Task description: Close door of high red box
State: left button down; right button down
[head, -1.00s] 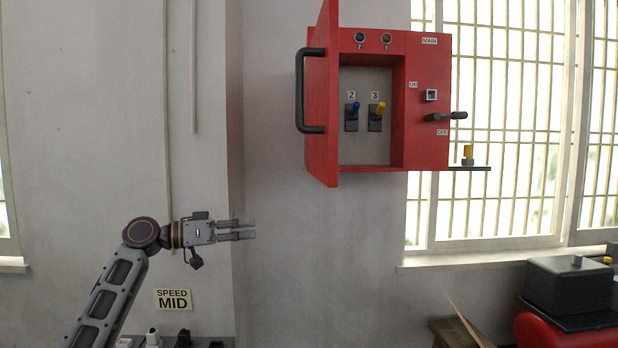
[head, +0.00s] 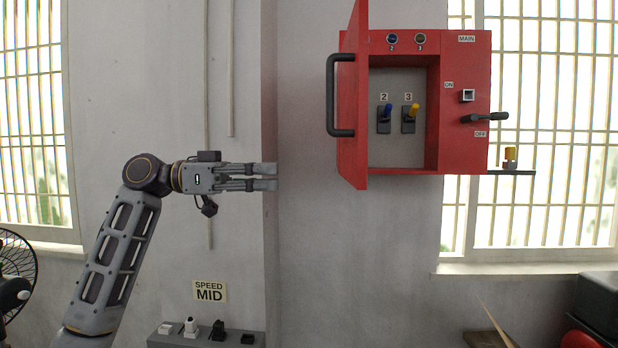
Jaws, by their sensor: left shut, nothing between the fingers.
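The high red box (head: 462,60) hangs on the wall right of the middle. Its red door (head: 352,110) stands open at the box's left side, swung out towards me, with a black handle (head: 331,95) on it. My left gripper (head: 276,177) points right, shut and empty. It is left of and a little lower than the door, apart from it in the picture. My right gripper is not in view.
A black lever (head: 485,118) sticks out of the box's right part. A small shelf (head: 515,173) holds a yellow-topped knob (head: 510,156). Below are a SPEED MID sign (head: 209,291) and a grey switch panel (head: 160,339). A fan (head: 14,280) stands at far left. The wall between gripper and door is clear.

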aim_at(354, 177)
pick_arm(q)
jog(key=d+p, duration=0.1)
jog(key=d, duration=0.3)
jog(key=d+p, duration=0.1)
jog(key=d, duration=0.3)
jog(key=w+d+p, duration=0.1)
jog(key=d, duration=0.3)
jog(key=shift+d, duration=0.2)
jog(key=shift+d+p, duration=0.35)
jog(key=shift+d, duration=0.2)
jog(key=shift+w+d, duration=0.1)
jog(key=shift+d, duration=0.05)
